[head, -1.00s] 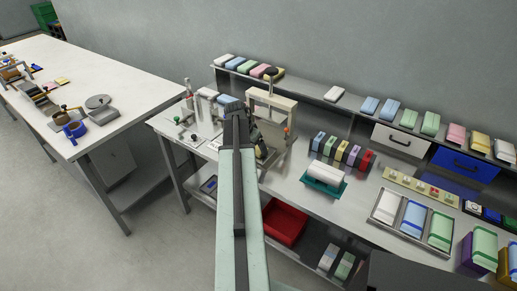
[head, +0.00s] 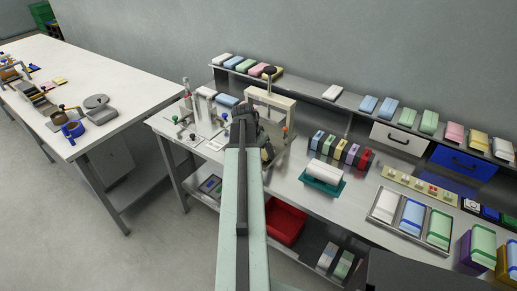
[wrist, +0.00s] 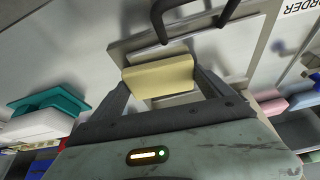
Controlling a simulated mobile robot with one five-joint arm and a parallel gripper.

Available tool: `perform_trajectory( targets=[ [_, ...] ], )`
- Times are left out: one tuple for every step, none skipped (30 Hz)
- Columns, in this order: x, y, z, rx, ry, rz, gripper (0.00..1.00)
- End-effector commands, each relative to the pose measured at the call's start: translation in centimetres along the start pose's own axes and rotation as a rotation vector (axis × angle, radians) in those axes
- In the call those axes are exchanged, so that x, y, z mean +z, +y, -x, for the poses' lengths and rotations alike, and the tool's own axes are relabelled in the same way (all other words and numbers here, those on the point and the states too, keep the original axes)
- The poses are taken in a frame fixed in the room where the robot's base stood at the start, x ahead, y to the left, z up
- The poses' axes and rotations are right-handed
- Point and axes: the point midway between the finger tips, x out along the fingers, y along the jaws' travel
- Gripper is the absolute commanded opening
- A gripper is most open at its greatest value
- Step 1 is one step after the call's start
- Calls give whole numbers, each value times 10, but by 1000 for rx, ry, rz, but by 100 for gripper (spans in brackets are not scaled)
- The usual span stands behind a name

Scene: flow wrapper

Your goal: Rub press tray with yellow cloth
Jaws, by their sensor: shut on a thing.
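My gripper (wrist: 163,88) is shut on the yellow cloth (wrist: 158,74), a pale yellow folded piece held between the two fingers in the wrist view. Beyond the cloth lies a flat pale plate (wrist: 125,46), which looks like the press tray; I cannot tell whether the cloth touches it. In the head view my gripper (head: 246,118) is at the left front of the press (head: 270,97), which has a pale upright frame. My arm and gripper hide the cloth and much of the press base there.
A dark curved handle (wrist: 160,20) rises near the plate. A white roll on a teal holder (head: 323,174) and a row of coloured packs (head: 342,150) stand right of the press. Small tools on a pale board (head: 190,130) lie to the left. A shelf of packs runs behind.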

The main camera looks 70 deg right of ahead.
Motion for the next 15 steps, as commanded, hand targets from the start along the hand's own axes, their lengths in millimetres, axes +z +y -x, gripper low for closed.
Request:
perform_trajectory(
  targets=[
    [0,0,1,0,0,0,57],
    [-1,0,2,0,0,0,57],
    [-2,0,4,0,0,0,57],
    [-3,0,7,0,0,0,57],
    [-4,0,10,0,0,0,57],
    [-6,0,14,0,0,0,57],
    [-8,0,18,0,0,0,57],
    [-9,0,22,0,0,0,57],
    [-11,0,27,0,0,0,57],
    [-12,0,30,0,0,0,57],
    [-14,0,33,0,0,0,57],
    [-16,0,38,0,0,0,57],
    [-17,0,41,0,0,0,57],
    [-18,0,44,0,0,0,57],
    [-20,0,48,0,0,0,57]
  ],
)
